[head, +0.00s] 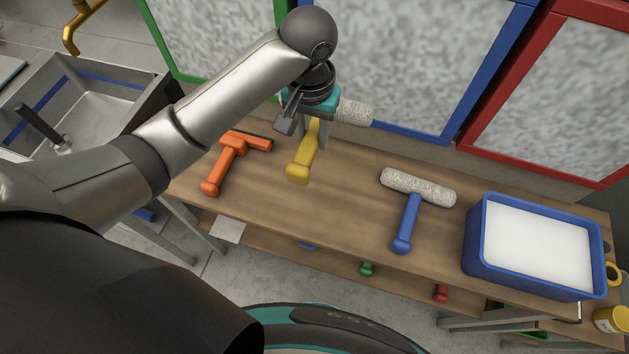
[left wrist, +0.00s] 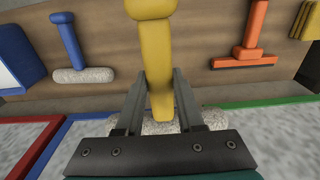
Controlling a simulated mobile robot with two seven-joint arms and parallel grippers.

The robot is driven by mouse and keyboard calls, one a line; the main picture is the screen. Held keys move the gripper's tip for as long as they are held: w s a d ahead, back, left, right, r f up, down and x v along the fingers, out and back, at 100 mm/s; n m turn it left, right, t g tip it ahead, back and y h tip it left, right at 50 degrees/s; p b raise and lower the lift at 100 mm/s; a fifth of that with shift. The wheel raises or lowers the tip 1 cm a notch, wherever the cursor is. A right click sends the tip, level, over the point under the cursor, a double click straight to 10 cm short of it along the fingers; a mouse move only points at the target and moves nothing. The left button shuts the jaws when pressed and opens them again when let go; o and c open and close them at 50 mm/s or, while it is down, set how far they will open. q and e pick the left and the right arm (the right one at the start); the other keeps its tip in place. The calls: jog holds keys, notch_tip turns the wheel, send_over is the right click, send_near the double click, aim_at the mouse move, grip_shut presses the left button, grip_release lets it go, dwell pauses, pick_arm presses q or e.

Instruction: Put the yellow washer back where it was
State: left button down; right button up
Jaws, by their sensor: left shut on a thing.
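The yellow washer has a yellow handle (head: 301,163) and a pale fluffy roller (head: 356,112), partly hidden behind my left gripper (head: 318,132). The gripper is shut on the handle. In the left wrist view the yellow handle (left wrist: 155,40) stands between the two fingers (left wrist: 160,82), with the roller partly hidden behind them. The washer is over the wooden bench (head: 330,205), near its back edge; I cannot tell whether it touches the top. My right gripper is not in view.
An orange squeegee (head: 230,158) lies left of the yellow washer. A blue washer (head: 409,212) lies to the right, then a blue tub (head: 478,240) of white liquid. Framed panes in green, blue (head: 487,65) and red stand behind. Bare bench lies between squeegee and blue washer.

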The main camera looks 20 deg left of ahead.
pick_arm(q)
jog(key=shift+f, duration=0.2)
jog(key=b, duration=0.4)
send_over(314, 193)
notch_tip(314, 193, down, 16)
jog(key=shift+s+r, duration=0.1)
jog(key=shift+r, duration=0.15)
jog(key=shift+f+b, duration=0.35)
jog(key=shift+f, duration=1.85)
jog(key=shift+f, duration=0.1)
jog(key=c, duration=0.5)
grip_release()
jog(key=r+p, duration=0.1)
jog(key=r, duration=0.3)
jog(key=r+p, duration=0.1)
jog(key=r, duration=0.3)
jog(key=r+p, duration=0.1)
jog(key=r, duration=0.3)
jog(key=shift+s+r, duration=0.1)
jog(key=shift+s, duration=0.25)
